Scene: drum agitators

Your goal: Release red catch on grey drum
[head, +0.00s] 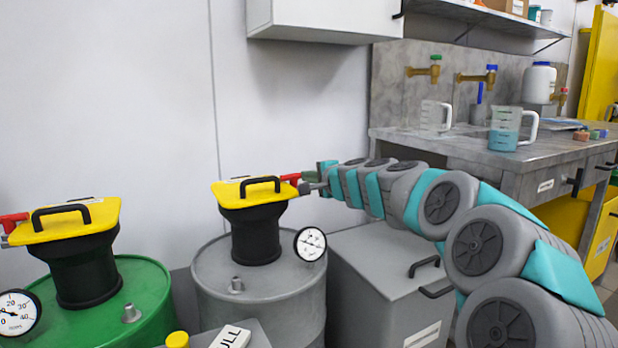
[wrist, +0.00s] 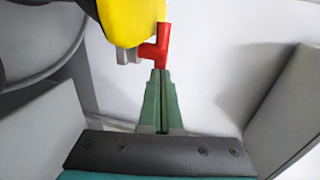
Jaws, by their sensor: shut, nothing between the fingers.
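The grey drum (head: 212,271) stands in the middle of the head view, with a black neck and a yellow top (head: 228,190) that has a black handle. Its red catch (head: 291,178) sticks out at the right side of the yellow top. In the wrist view the red catch (wrist: 161,46) shows as a T-shaped piece beside the yellow edge. My gripper (head: 308,177) is shut and empty, its green fingers together. In the wrist view the fingertips (wrist: 161,72) are right at the lower end of the catch; I cannot tell whether they touch.
A green drum (head: 140,290) with its own yellow top and red catch (head: 12,222) stands at the left. A grey cabinet (head: 375,270) stands close right of the grey drum. A workbench (head: 480,150) with beakers is behind my arm. A pressure gauge (head: 310,244) sits on the grey drum.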

